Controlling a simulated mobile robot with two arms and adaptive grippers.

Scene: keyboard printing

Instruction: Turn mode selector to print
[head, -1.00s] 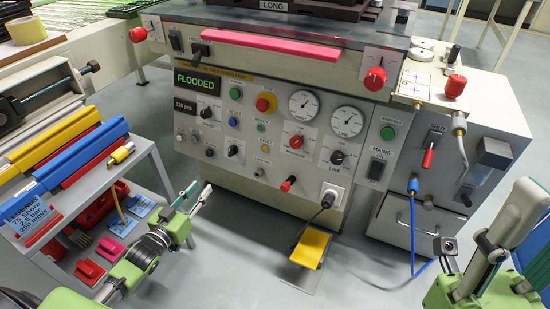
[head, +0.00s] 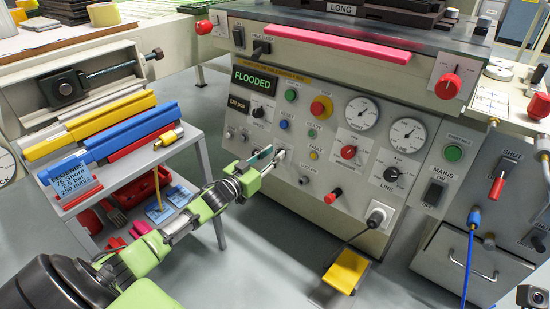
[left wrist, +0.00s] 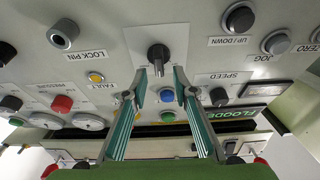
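The mode selector looks to be the black knob (left wrist: 158,57) on a pale plate in the left wrist view, where the panel appears upside down. Its label is hidden and its setting cannot be read. My left gripper (left wrist: 160,88) is open, with one finger on each side just short of the knob or at its edge; contact cannot be told. In the head view the left gripper (head: 268,158) is at the front panel (head: 318,182) and mostly covers the knob. My right gripper's fingers are not in view.
A speed knob (left wrist: 218,96), blue button (left wrist: 167,95) and lock pin knob (left wrist: 63,33) surround the selector. The display (head: 255,80) reads FLOODED. A red emergency button (head: 320,107) sits above. A cart (head: 185,150) stands left of the arm. A yellow pedal (head: 346,271) is on the floor.

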